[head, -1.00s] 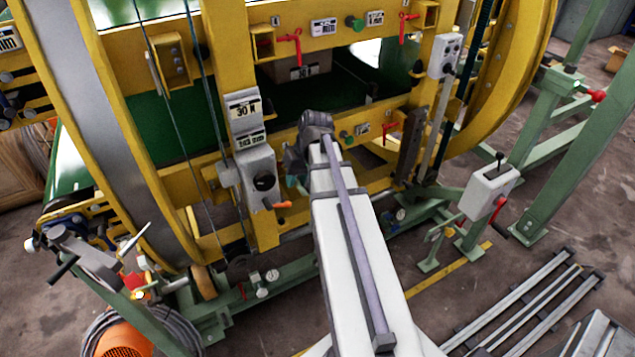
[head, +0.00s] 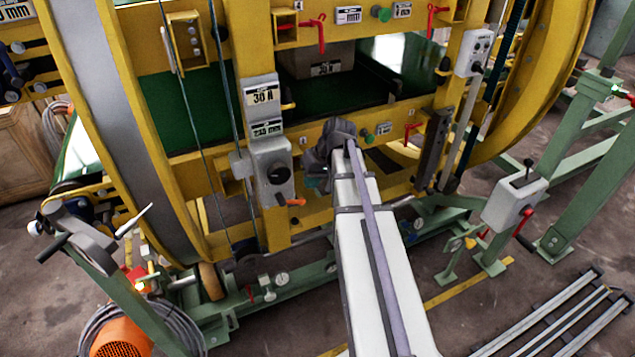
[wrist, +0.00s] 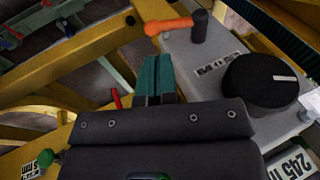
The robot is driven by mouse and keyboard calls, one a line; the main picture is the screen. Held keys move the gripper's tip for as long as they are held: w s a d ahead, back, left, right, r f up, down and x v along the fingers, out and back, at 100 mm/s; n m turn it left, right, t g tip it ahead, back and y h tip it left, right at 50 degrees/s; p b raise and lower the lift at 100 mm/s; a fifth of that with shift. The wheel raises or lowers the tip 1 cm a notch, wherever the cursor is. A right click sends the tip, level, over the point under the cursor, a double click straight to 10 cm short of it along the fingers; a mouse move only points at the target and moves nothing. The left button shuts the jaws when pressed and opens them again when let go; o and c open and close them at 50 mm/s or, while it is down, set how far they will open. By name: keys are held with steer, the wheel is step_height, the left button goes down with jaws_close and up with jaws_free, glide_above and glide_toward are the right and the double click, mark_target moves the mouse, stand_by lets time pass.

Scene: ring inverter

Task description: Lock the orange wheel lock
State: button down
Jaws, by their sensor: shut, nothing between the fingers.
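The orange wheel lock (head: 296,202) is a small orange lever at the lower right of a grey box (head: 270,165) on the yellow upright. In the wrist view the orange lever (wrist: 168,26) lies near the top, joined to a dark round post (wrist: 200,25) on the grey box. My gripper (head: 318,183) is just right of and slightly above the lever in the head view. Its teal fingers (wrist: 155,75) are together and empty in the wrist view, pointing toward the lever with a small visible gap. In the head view, my wrist partly hides the fingers.
A large black knob (wrist: 262,85) is on the same grey box, close to my fingers. Yellow beams (head: 225,155) surround the gripper. Red handles (head: 413,132) and a green knob (head: 368,138) are to the right. The left ring (head: 120,120) curves past the box.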

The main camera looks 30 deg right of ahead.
mark_target(302, 201)
steer(key=b+x, duration=0.4)
steer(key=x, duration=0.2)
steer(key=shift+a+f, duration=0.1)
steer(key=shift+f, duration=0.1)
